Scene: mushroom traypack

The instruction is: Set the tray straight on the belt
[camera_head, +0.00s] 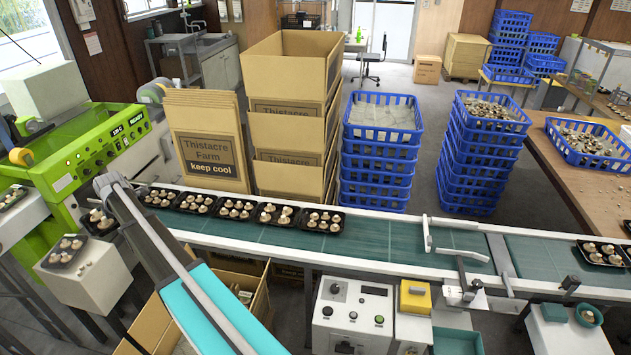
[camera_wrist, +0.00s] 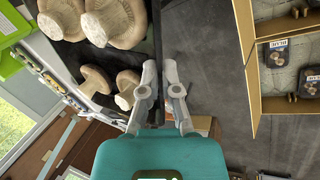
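My gripper (camera_wrist: 161,72) has its two fingers close together on either side of a dark wall of a mushroom tray (camera_wrist: 157,35) in the wrist view. Pale brown mushrooms lie in that tray, left of the fingers. In the head view my arm reaches to the left end of the belt (camera_head: 375,240), and its end covers part of a black tray there. Several black mushroom trays (camera_head: 237,217) stand in a row on the belt. The tray (camera_head: 277,224) near the row's right end looks slightly turned against its neighbours.
A green machine (camera_head: 95,150) stands at the left, with another tray on a white block (camera_head: 90,285) before it. Cardboard boxes (camera_head: 290,65) and stacked blue crates (camera_head: 380,160) stand behind the belt. A metal guide (camera_head: 455,253) crosses the belt at right. The belt's middle is clear.

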